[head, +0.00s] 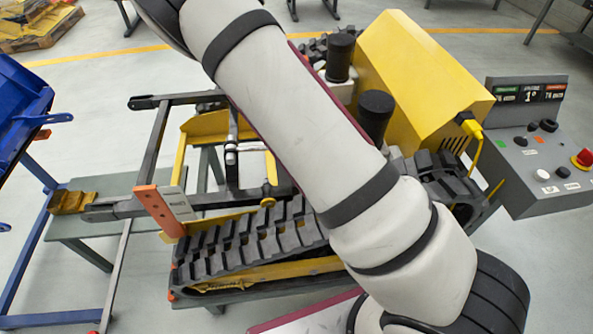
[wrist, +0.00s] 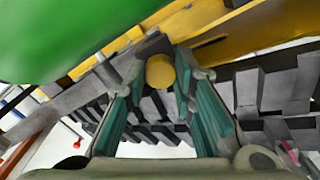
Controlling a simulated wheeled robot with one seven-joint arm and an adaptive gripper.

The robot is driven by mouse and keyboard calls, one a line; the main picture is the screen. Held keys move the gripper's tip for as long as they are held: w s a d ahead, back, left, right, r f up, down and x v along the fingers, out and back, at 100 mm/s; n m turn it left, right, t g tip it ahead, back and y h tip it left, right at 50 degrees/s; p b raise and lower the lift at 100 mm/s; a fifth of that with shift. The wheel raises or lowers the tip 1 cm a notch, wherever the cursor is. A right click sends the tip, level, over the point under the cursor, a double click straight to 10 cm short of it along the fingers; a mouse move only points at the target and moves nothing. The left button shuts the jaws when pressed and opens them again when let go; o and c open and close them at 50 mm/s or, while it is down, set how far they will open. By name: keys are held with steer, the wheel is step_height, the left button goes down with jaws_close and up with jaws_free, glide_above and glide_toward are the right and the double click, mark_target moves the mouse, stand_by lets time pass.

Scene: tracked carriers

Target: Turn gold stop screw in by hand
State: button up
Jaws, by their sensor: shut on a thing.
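The gold stop screw (wrist: 160,71) shows its round head in the wrist view, near the top centre. My gripper (wrist: 159,86) has its teal-padded fingers on either side of the head and is shut on it. The fingertips lie close around the head, and the screw's shaft is hidden. In the head view my arm crosses the carrier and my gripper cannot be made out.
A black rubber track (head: 245,245) runs along the carrier's near side. A yellow cover (head: 425,80), black cylinders (head: 375,115) and a grey control box (head: 535,165) stand to the right. An orange post (head: 160,210) stands at left. A green surface (wrist: 70,35) fills the wrist view's upper left.

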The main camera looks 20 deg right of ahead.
steer(key=o, duration=0.9)
steer(key=shift+o, duration=0.2)
